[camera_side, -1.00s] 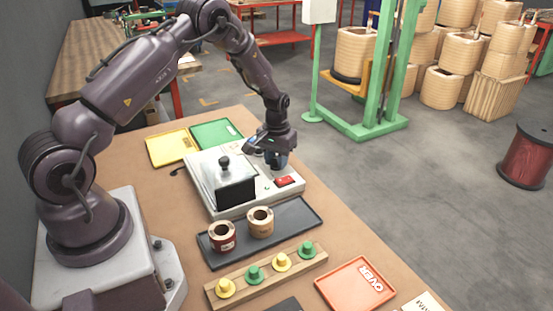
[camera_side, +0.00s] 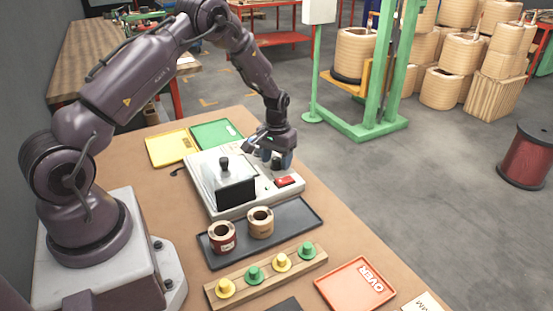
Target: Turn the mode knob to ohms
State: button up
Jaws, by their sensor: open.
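The tester (camera_side: 262,192) is a light grey box on the bench, with a dark panel (camera_side: 236,192) at its front and a red switch (camera_side: 285,181) at its right. A small dark knob (camera_side: 276,163) shows on its top near the back right; I take it to be the mode knob. Its pointer and markings are too small to read. My gripper (camera_side: 275,158) points down over this knob, open, with fingers on either side of it. Whether they touch it I cannot tell.
A clear cover with a black handle (camera_side: 224,162) stands on the tester's left. A black tray (camera_side: 290,217) with two coils lies in front, then a wooden rack (camera_side: 240,288) of yellow and green pieces. Yellow (camera_side: 170,148) and green (camera_side: 215,133) trays lie behind.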

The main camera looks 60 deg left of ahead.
aim_at(275, 160)
notch_tip(275, 160, up, 13)
jog(key=shift+f, duration=0.15)
dwell(0.4)
jog(key=s+d+r+m+t, duration=0.2)
jog(key=s+d+r+m, duration=0.1)
jog(key=s+d+r, duration=0.6)
jog(key=s+d+r+m+t, duration=0.2)
jog(key=s+d+r, duration=0.7)
jog(key=s, duration=0.5)
jog(key=shift+s+r+m+t, duration=0.3)
jog(key=shift+m+t, duration=0.1)
jog(key=shift+t, duration=0.4)
jog(key=shift+c, duration=0.4)
